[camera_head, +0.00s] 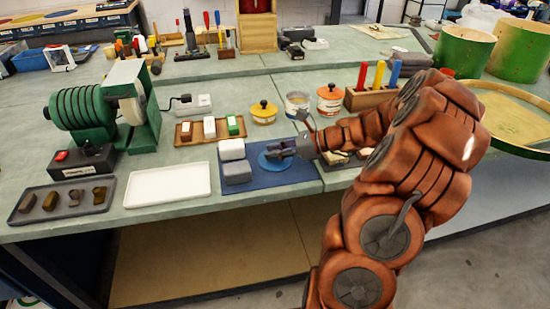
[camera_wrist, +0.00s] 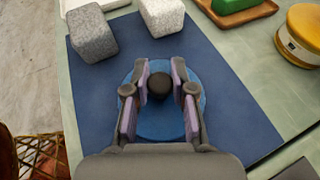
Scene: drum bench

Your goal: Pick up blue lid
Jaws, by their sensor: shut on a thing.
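The blue lid (camera_wrist: 160,121) is a round disc with a dark knob (camera_wrist: 160,85) at its middle. It is on or just above a dark blue mat (camera_wrist: 237,116); I cannot tell which. My gripper (camera_wrist: 160,80) is over the lid with its two padded fingers on either side of the knob, shut on it. In the head view the lid (camera_head: 270,163) shows in part under my gripper (camera_head: 278,152), on the front part of the bench. The fingers hide part of the lid.
A white tray (camera_head: 167,186) lies left of the mat. A yellow-lidded jar (camera_head: 263,112) and an orange-lidded jar (camera_head: 330,99) stand behind. A green grinder (camera_head: 103,105) is at the left.

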